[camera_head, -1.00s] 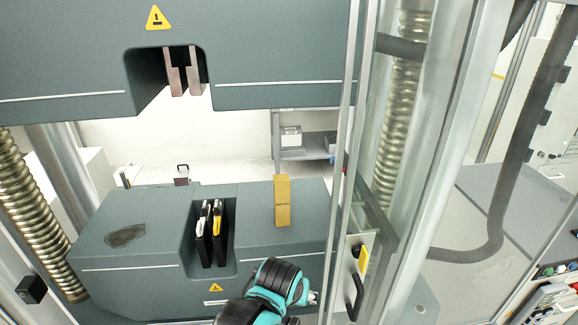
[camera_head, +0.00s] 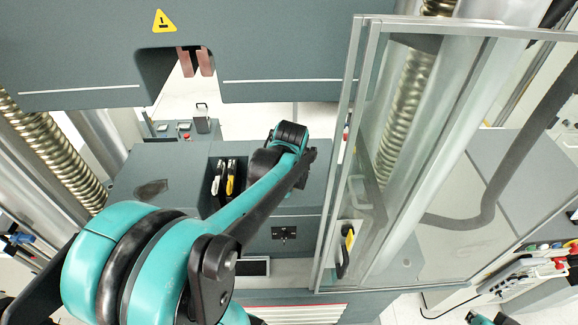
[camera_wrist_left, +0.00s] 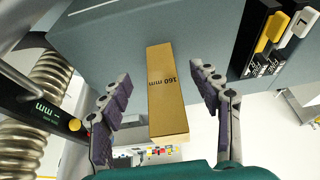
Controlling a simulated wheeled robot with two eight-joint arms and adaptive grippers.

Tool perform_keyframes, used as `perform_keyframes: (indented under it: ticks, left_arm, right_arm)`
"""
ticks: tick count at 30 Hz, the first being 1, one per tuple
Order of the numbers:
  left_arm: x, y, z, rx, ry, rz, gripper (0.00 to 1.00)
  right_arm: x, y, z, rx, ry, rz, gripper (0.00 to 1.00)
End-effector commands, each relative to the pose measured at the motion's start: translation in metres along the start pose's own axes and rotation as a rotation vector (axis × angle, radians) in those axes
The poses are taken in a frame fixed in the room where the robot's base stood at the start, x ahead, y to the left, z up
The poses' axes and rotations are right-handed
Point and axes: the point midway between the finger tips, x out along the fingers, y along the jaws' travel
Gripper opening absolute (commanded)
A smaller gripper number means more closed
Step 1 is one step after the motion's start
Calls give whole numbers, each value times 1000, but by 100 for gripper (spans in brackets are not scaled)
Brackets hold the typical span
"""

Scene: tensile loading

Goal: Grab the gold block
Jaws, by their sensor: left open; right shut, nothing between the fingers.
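The gold block (camera_wrist_left: 168,105), marked "160 mm", stands on the dark grey machine base (camera_wrist_left: 205,35) in the left wrist view. My left gripper (camera_wrist_left: 159,74) is open, with one finger on each side of the block; gaps show between the fingers and the block. In the head view my left arm reaches over the machine base (camera_head: 150,172), and its wrist hides the block and the left fingers. A small part of my right gripper (camera_head: 488,319) shows at the bottom edge of the head view; it is shut and empty.
A clear door panel (camera_head: 440,150) with a metal frame stands right of my left arm. Upper grips (camera_head: 195,62) hang from the crosshead above. A threaded column (camera_head: 50,150) rises at left.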

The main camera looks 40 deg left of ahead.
Motion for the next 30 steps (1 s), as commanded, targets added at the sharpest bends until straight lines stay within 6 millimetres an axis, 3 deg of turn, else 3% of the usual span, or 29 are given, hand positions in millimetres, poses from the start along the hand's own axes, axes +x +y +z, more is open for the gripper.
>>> perform_keyframes:
  ticks: [8, 16, 26, 30]
  left_arm:
    - [9, 0, -23, 0, 0, 0, 63]
    - [26, 0, -64, 0, 0, 1, 63]
    - [37, 0, -61, 1, 0, 0, 63]
    - [37, 0, -60, 1, 0, 0, 31]
  right_arm:
    - [-2, 0, -2, 0, 0, 0, 0]
    - [-6, 0, -4, 0, 0, 0, 0]
    - [-7, 0, -5, 0, 0, 0, 0]
    - [-7, 0, -5, 0, 0, 0, 0]
